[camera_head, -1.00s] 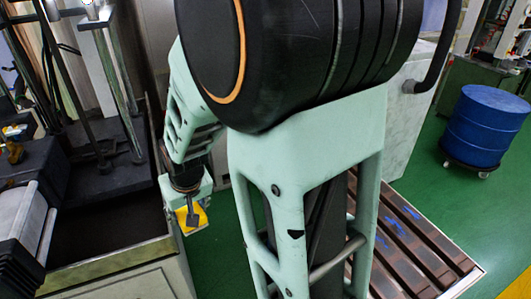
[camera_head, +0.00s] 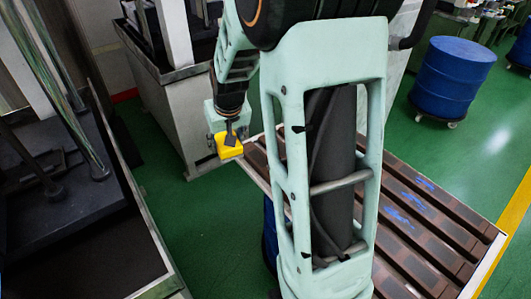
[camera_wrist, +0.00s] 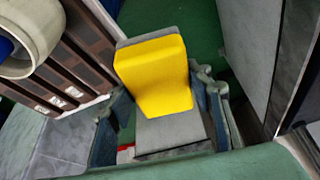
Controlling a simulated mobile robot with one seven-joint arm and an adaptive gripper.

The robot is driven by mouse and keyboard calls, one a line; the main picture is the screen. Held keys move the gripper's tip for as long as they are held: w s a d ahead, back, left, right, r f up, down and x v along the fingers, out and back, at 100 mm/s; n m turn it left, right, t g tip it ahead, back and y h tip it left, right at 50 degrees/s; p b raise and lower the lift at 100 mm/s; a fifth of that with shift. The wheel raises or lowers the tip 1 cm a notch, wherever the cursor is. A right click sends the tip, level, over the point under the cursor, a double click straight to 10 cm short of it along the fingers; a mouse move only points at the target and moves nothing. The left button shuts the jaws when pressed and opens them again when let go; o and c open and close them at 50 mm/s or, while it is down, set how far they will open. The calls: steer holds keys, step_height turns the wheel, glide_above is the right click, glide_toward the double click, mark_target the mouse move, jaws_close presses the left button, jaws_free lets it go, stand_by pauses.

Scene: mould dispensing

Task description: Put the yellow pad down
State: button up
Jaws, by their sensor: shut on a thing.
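The yellow pad (camera_head: 229,146) is in my gripper (camera_head: 229,134), at the end of the arm left of the middle in the head view. In the wrist view the yellow pad (camera_wrist: 158,76) fills the upper middle, with a grey block (camera_wrist: 172,132) attached. The fingers (camera_wrist: 160,120) lie on both sides of the grey block and are shut on it. The pad hangs in the air near the left corner of a brown slatted rack. I cannot tell how high it is above the floor.
The brown slatted rack (camera_head: 440,245) with blue marks stands to the right. A grey machine cabinet (camera_head: 168,112) is behind the gripper, and a dark machine bed (camera_head: 65,245) is at left. Green floor (camera_head: 205,225) lies open between. A blue drum (camera_head: 452,82) stands at the upper right.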

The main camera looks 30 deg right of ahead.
steer(key=w+d+f+m+b, duration=0.1)
steer(key=w+d+f+b, duration=0.15)
steer(key=d, duration=0.45)
steer(key=w+d+f+b, duration=0.2)
steer(key=d+f+b, duration=0.2)
steer(key=d, duration=0.3)
steer(key=w+d+f+m+b, duration=0.1)
steer(key=w+d+f+b, duration=0.25)
steer(key=d, duration=0.35)
steer(key=shift+h, duration=0.4)
steer(key=shift+s+d+f+b, duration=0.1)
steer(key=shift+s+f, duration=0.05)
steer(key=shift+f, duration=1.6)
steer(key=shift+s+d+f+b, duration=0.1)
steer(key=shift+d+f+b, duration=0.05)
steer(key=shift+f, duration=1.55)
steer(key=shift+s+d+f+b, duration=0.1)
steer(key=shift+s+f, duration=0.05)
steer(key=shift+f, duration=1.6)
steer(key=shift+f+b, duration=0.45)
steer(key=shift+s+a+f, duration=0.1)
